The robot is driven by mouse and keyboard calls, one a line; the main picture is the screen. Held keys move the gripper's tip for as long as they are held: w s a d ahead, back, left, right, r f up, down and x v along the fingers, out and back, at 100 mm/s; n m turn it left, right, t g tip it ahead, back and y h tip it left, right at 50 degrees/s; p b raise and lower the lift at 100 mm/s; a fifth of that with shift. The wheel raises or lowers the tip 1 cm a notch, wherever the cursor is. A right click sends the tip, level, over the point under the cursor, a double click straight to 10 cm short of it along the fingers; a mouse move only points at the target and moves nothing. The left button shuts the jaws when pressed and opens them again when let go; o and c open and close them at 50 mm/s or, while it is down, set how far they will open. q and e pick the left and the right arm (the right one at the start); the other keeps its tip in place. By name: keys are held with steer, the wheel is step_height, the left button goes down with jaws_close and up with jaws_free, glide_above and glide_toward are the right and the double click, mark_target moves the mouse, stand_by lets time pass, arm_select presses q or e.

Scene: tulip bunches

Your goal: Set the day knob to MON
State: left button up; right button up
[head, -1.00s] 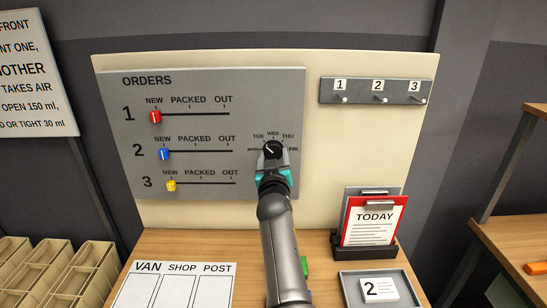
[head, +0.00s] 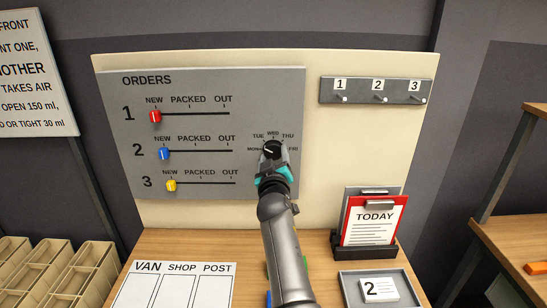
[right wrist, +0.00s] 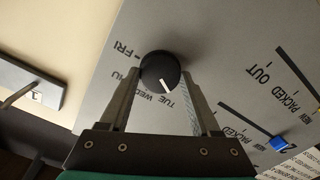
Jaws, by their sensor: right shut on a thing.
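The black day knob (head: 271,148) sits on the grey orders panel (head: 210,110), below an arc of day labels. It also shows in the right wrist view (right wrist: 160,70). In the right wrist view the MON label does not show clearly. My right gripper (head: 272,161) is shut on the knob, one finger on each side. It covers the knob's lower part in the head view. My left gripper is not in view.
Left of the knob are three sliders, red (head: 155,117), blue (head: 164,154) and yellow (head: 171,186), all at NEW. A hook rail (head: 375,91) is at upper right. A red TODAY clipboard (head: 373,221) and a tray (head: 401,277) with a card are on the table at right.

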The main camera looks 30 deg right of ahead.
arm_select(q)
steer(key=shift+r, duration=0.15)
arm_select(e)
steer(key=n, duration=0.5)
steer(key=shift+n, duration=0.3)
steer(key=shift+r, duration=0.1)
steer(key=o, duration=1.4)
